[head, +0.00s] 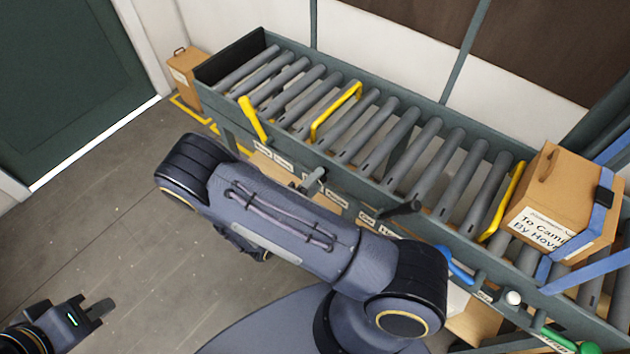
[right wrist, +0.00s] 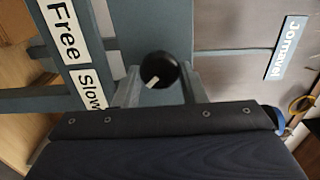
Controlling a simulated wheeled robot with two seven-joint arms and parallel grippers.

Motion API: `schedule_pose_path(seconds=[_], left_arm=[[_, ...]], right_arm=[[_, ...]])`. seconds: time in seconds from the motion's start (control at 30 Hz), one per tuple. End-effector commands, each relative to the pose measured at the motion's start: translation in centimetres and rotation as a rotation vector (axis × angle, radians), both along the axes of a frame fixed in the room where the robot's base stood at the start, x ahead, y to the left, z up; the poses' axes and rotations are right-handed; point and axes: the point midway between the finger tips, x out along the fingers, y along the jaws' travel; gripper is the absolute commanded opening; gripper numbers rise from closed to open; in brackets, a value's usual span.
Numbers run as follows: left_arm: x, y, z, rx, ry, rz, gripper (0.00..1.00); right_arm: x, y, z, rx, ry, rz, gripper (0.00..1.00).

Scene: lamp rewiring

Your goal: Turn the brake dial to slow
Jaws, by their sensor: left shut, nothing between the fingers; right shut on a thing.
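The brake dial (right wrist: 163,66) is a round black knob with a white pointer mark, seen in the right wrist view. The mark points down and left, on the side of the white "Slow" label (right wrist: 92,90). The "Free" label (right wrist: 62,18) is above "Slow". My right gripper (right wrist: 160,82) is shut on the dial, one finger on each side. In the head view my right arm crosses the middle, and I cannot make out the dial or that gripper there. My left gripper (head: 92,310) is shut and empty at the lower left, over the floor.
The roller conveyor (head: 430,110) runs across the head view, with yellow bars (head: 340,108) over it. A cardboard box (head: 560,205) stands on its right end; another box (head: 185,75) stands beyond its left end. Floor at left is clear.

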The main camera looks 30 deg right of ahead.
Motion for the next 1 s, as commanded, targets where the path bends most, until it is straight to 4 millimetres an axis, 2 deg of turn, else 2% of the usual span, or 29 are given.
schedule_pose_path(seconds=[0.1,0.13,0.3,0.63,1.0], left_arm=[[0.0,0.0,0.0,0.000,0.000,0.000,0.00],[0.0,0.0,0.0,0.000,0.000,0.000,0.00],[0.0,0.0,0.0,0.000,0.000,0.000,0.00],[0.0,0.0,-0.2,0.000,0.000,0.000,0.00],[0.0,0.0,-1.4,0.000,0.000,0.000,0.00]], right_arm=[[0.0,0.0,0.0,0.000,0.002,0.002,0.15],[0.0,0.0,0.0,0.001,0.001,0.002,0.39],[0.0,0.0,0.0,0.001,0.001,0.001,0.59],[-0.1,0.5,-0.1,0.001,-0.001,0.003,0.59],[-2.3,5.9,-0.2,0.003,-0.001,0.005,0.59]])
